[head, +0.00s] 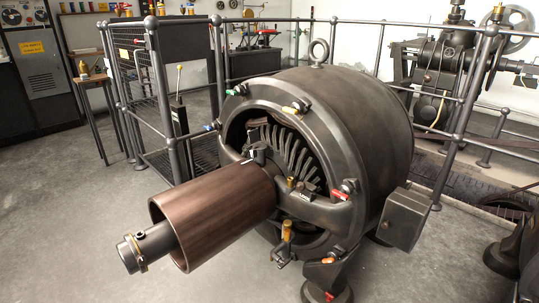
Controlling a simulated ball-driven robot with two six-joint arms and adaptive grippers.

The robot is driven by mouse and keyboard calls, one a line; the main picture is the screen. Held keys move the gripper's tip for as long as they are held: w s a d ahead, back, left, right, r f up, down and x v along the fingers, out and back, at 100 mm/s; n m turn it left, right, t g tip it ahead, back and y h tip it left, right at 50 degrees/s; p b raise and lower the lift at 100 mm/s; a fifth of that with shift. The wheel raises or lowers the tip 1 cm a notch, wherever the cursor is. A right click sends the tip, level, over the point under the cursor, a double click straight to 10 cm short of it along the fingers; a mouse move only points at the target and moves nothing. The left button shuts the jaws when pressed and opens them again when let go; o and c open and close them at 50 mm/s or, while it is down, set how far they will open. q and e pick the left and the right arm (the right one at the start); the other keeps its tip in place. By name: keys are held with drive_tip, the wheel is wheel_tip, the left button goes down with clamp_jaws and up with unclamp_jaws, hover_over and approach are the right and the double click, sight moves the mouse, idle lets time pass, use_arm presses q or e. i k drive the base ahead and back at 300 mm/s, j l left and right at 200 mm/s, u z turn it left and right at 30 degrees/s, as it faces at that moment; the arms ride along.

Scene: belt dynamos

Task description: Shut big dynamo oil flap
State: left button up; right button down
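The big dynamo (345,120) stands in the middle of the head view, a dark round housing with a lifting ring on top. A brown belt pulley (215,215) sticks out toward the lower left on its shaft. A small dark fitting (259,153) sits on the bearing hub just above the pulley's inner end. It may be the oil flap, but it is too small to tell, and I cannot tell whether it is open or shut. Neither of my grippers is in view.
A metal railing (462,125) runs behind and to the right of the dynamo. A mesh guard (130,85) stands behind it on the left, by a small side table (95,80). Another machine (445,75) is at the back right. The grey floor (70,220) at the left is clear.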

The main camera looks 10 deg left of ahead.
sight(254, 135)
drive_tip(key=j+z, duration=0.2)
drive_tip(key=z, duration=0.15)
drive_tip(key=j+z, duration=0.2)
drive_tip(key=z, duration=0.15)
drive_tip(key=j+z, duration=0.45)
drive_tip(key=j, duration=0.3)
drive_tip(key=k+j+z, duration=0.15)
drive_tip(key=j, duration=0.3)
drive_tip(key=j+z, duration=0.15)
drive_tip(key=j, duration=0.3)
drive_tip(key=k+j+z, duration=0.15)
drive_tip(key=j, duration=0.25)
drive_tip(key=k+j+z, duration=0.15)
drive_tip(key=j, duration=0.3)
drive_tip(key=k+j, duration=0.1)
drive_tip(key=j, duration=0.25)
drive_tip(key=k+j, duration=0.15)
drive_tip(key=j, duration=0.2)
drive_tip(key=k+j, duration=0.1)
drive_tip(key=j, duration=0.25)
drive_tip(key=k+j, duration=0.15)
drive_tip(key=j, duration=0.25)
drive_tip(key=k+j, duration=0.1)
drive_tip(key=j, duration=0.25)
drive_tip(key=k+j, duration=0.1)
drive_tip(key=j, duration=0.25)
drive_tip(key=z, duration=0.05)
